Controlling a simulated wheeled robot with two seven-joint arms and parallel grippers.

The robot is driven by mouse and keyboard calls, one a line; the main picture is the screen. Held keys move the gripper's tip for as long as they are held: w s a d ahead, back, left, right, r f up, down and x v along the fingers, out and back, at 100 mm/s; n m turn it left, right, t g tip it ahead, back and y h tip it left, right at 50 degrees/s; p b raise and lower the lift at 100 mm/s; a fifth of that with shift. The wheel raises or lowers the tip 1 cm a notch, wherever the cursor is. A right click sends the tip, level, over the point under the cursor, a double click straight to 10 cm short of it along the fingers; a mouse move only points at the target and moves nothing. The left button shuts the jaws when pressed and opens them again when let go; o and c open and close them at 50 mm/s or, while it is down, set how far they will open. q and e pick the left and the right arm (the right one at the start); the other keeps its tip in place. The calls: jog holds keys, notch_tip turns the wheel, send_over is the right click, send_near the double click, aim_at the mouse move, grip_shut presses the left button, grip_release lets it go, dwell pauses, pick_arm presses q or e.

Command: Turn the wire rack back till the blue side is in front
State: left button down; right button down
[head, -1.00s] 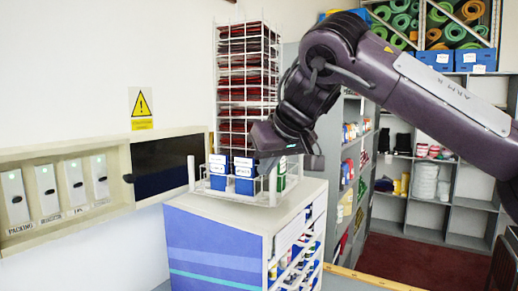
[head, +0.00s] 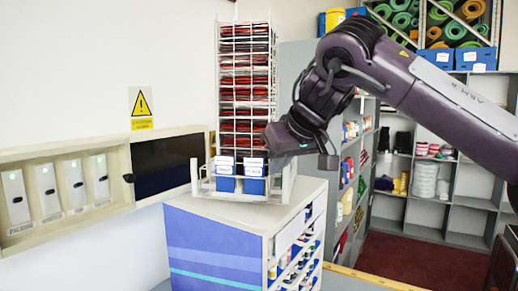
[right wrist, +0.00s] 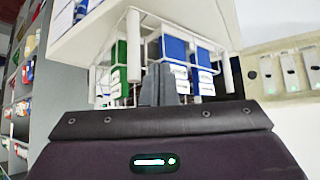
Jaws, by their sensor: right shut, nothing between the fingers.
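The tall white wire rack (head: 248,28) stands on a counter-top cabinet against the white wall. Red and dark swatches (head: 247,85) fill its tiers on the side facing me. Two blue bins (head: 254,178) with white labels sit at the bottom of that side. The right wrist view shows blue bins (right wrist: 175,50) and a green bin (right wrist: 118,65) around the rack's base corner. My right gripper (right wrist: 162,85) is shut and empty, beside the lower rack near a corner; I cannot tell if it touches. In the head view its fingertips are hard to make out. My left gripper is not in view.
The cabinet (head: 215,235) under the rack has open shelves of small goods on its right side. A wall panel with a dark screen (head: 168,165) is to the left. Grey shelving (head: 460,180) stands at the back right, with dark red floor before it.

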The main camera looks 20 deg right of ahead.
jog(key=shift+w+d+p, duration=0.1)
jog(key=shift+d+p, duration=0.2)
jog(key=shift+d, duration=0.9)
jog(key=shift+a, duration=0.1)
jog(key=shift+w+d+p, duration=0.15)
jog(key=shift+d+p, duration=0.05)
jog(key=shift+d, duration=0.4)
jog(key=shift+w+d+p, duration=0.15)
jog(key=shift+d, duration=0.4)
